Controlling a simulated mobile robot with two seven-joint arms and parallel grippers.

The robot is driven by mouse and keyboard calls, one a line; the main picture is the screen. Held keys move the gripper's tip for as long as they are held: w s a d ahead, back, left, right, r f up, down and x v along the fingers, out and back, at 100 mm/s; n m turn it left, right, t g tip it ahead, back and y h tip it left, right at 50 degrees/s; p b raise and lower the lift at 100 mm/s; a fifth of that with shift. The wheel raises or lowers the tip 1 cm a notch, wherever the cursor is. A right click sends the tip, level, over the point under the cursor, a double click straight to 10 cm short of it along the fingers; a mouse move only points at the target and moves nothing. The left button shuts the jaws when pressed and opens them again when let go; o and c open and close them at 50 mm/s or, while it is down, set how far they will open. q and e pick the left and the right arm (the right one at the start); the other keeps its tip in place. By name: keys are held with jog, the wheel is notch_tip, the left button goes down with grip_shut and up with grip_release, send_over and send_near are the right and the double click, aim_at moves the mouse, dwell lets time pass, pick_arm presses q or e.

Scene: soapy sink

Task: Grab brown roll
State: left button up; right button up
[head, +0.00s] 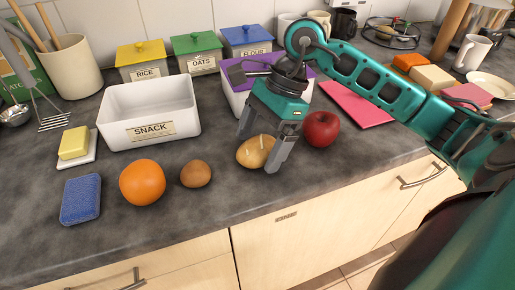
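A golden-brown oval roll (254,151) with pale score lines lies on the grey counter near its front edge. My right gripper (256,154) reaches down over it with its fingers spread, one behind the roll at its far left and one in front of its right end. The near finger hides part of the roll's right side. I cannot tell whether either finger touches it. A smaller, darker brown round item (195,174), perhaps a kiwi or small bun, lies to its left. My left gripper is not in view.
A red apple (321,129) sits close right of the gripper. An orange (142,182), a blue sponge (81,199) and butter (74,143) lie left. A white SNACK bin (190,104) and a purple-lidded box (237,100) stand behind. The counter's front edge is near.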

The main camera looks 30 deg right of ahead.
jog(key=c, duration=1)
jog(key=shift+o, duration=0.2)
jog(key=shift+r, duration=0.15)
